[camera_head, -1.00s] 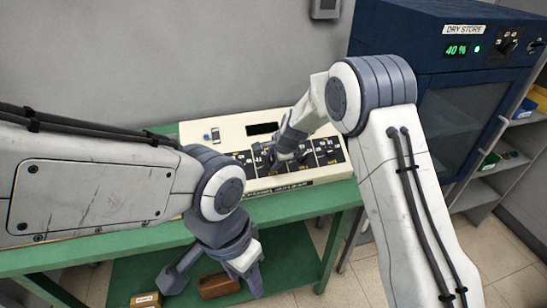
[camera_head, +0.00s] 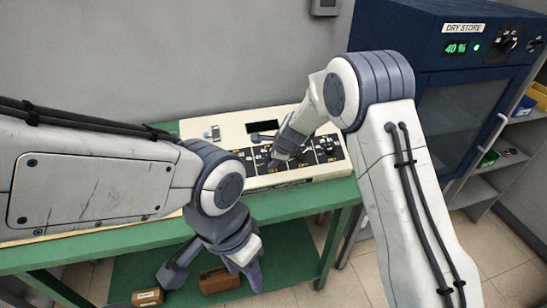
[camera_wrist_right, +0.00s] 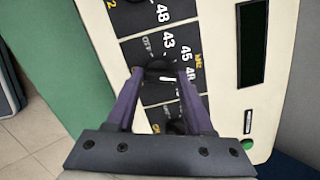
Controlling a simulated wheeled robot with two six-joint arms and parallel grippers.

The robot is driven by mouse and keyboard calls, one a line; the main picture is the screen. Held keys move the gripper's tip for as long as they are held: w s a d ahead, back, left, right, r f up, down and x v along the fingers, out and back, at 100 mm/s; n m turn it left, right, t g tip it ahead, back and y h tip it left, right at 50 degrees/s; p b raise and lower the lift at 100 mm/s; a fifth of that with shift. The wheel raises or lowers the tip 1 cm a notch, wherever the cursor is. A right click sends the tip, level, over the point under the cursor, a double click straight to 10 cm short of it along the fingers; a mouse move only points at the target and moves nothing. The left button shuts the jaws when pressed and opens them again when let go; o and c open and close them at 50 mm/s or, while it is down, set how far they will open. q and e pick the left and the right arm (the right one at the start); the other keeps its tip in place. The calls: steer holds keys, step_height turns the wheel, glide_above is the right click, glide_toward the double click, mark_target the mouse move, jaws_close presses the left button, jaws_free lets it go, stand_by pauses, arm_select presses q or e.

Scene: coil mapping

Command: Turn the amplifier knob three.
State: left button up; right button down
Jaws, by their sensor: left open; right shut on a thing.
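The cream amplifier (camera_head: 225,131) lies on the green table, with a row of dark knob panels along its front. My right gripper (camera_head: 272,160) reaches down over the middle panels and hides part of them. In the right wrist view its two purple fingers (camera_wrist_right: 161,76) are shut on a black knob (camera_wrist_right: 160,65), one on each side. A white mark shows on the knob, and the printed numbers 43 and 45 are beside it. I cannot read the knob's own number. My left gripper (camera_head: 212,272) hangs open and empty in front of the table, below its top.
The amplifier's dark display (camera_wrist_right: 252,42) and a green button (camera_wrist_right: 247,144) lie beside the panels. The blue dry store cabinet (camera_head: 450,60) stands at the right. Small boxes (camera_head: 218,280) sit on the lower shelf. The green tabletop (camera_head: 110,250) is bare at the front.

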steer(key=shift+r, duration=0.1)
steer(key=shift+c, duration=1.4)
jaws_free()
steer(key=p+v, duration=0.1)
steer(key=v, duration=0.9)
steer(key=shift+s, duration=0.15)
steer(key=shift+r, duration=0.15)
steer(key=s+a+r+n+g, duration=0.2)
steer(key=s+n, duration=0.5)
steer(key=s, duration=0.4)
steer(key=s+a+r+n+g, duration=0.2)
steer(key=s+r+n, duration=0.1)
steer(key=s+n, duration=0.65)
steer(key=s+d+n+g+h, duration=0.1)
steer(key=s+d+n, duration=0.2)
steer(key=s+n, duration=0.2)
steer(key=s+d+n+h, duration=0.1)
steer(key=s+d+n, duration=0.2)
steer(key=s, duration=0.8)
steer(key=shift+s+f+n+g, duration=0.3)
steer(key=shift+n+g, duration=0.1)
steer(key=shift+n, duration=0.45)
